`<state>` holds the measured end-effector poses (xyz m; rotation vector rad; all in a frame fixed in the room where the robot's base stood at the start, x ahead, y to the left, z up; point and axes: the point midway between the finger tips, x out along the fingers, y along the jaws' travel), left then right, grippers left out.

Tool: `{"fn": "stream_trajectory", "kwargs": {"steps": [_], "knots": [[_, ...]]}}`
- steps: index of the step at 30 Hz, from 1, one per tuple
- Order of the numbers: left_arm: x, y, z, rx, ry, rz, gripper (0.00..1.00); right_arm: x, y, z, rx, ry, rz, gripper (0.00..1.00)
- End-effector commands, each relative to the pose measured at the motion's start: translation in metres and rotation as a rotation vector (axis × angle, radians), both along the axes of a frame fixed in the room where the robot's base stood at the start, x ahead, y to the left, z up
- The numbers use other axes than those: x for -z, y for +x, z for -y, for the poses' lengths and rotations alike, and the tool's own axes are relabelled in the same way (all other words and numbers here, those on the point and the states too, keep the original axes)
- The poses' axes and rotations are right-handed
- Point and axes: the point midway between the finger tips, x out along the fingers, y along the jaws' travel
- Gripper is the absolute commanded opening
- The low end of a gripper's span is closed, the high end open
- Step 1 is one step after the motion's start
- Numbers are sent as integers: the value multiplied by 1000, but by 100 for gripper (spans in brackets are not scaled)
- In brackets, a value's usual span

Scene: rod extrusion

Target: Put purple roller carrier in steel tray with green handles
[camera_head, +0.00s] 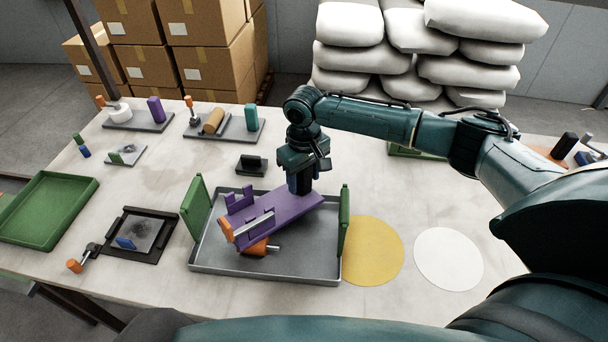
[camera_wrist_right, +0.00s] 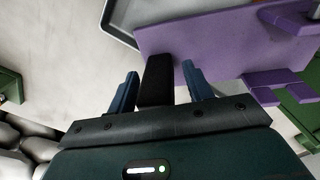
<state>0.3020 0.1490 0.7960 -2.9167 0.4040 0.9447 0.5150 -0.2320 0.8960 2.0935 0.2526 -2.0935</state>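The steel tray (camera_head: 210,262) stands at the table's front middle, with upright green handles (camera_head: 196,209) on its left and right. The purple roller carrier (camera_head: 285,213) is inside the tray's outline, slanting up to the right, with an orange-ended piece at its left. An orange roller (camera_head: 257,247) lies under or against it. My right gripper (camera_head: 303,180) is above the carrier's right end. In the right wrist view, the fingers (camera_wrist_right: 160,88) stand either side of the carrier's black grip (camera_wrist_right: 155,80), with a gap showing on one side. My left gripper is not in view.
A green tray (camera_head: 45,210) and a dark frame with a crank (camera_head: 138,233) are left of the steel tray. Fixtures (camera_head: 225,126) stand along the back. A yellow disc (camera_head: 370,252) and a white disc (camera_head: 448,259) mark free table at right.

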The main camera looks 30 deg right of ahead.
Motion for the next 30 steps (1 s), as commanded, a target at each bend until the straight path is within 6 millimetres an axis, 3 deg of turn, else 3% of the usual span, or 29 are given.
{"fn": "stream_trajectory", "kwargs": {"steps": [10, 24, 30], "knots": [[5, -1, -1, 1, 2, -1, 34, -9, 1, 0, -1, 0, 5, 51], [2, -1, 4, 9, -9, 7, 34, -103, 1, 0, 0, 1, 3, 51], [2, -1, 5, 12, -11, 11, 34, -124, 0, 0, 0, 1, 1, 51]]}}
